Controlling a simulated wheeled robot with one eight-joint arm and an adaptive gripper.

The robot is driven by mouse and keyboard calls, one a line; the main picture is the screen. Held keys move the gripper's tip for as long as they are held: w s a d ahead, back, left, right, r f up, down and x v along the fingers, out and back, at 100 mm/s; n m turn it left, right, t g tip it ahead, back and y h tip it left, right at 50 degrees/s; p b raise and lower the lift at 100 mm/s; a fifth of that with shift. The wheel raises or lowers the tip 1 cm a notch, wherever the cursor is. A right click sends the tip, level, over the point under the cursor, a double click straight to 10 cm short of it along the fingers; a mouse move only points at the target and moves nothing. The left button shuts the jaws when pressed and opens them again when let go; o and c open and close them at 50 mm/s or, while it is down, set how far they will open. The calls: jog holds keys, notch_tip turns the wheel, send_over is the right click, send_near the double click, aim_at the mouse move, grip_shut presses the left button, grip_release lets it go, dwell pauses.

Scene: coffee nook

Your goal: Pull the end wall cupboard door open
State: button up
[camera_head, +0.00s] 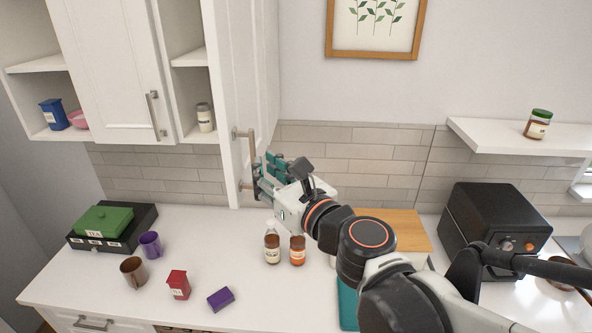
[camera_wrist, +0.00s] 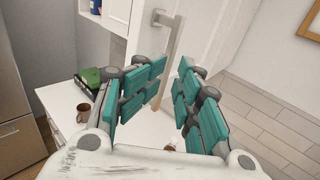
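The end wall cupboard door (camera_head: 262,75) is white and stands swung out from the cupboard, with the shelf inside showing to its left. Its metal bar handle (camera_head: 250,145) is on the face turned right, near the free edge. My gripper (camera_head: 268,172) is at the handle's lower part, to the right of the door. In the wrist view the handle (camera_wrist: 173,50) runs down into the gap between the teal finger pads of my gripper (camera_wrist: 172,92). The fingers are spread apart. Whether a pad touches the handle, I cannot tell.
A jar (camera_head: 205,117) stands on the open cupboard's shelf. Two brown bottles (camera_head: 272,248) (camera_head: 297,250) stand on the counter below my gripper. Mugs, a red tin (camera_head: 178,284) and a purple box (camera_head: 221,299) are left. A black oven (camera_head: 495,228) stands right.

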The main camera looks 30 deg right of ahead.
jog(key=shift+s+d+f, duration=0.1)
jog(key=shift+s+d, duration=0.1)
jog(key=shift+s, duration=1.2)
jog(key=shift+s+d, duration=0.2)
jog(key=shift+s, duration=1.2)
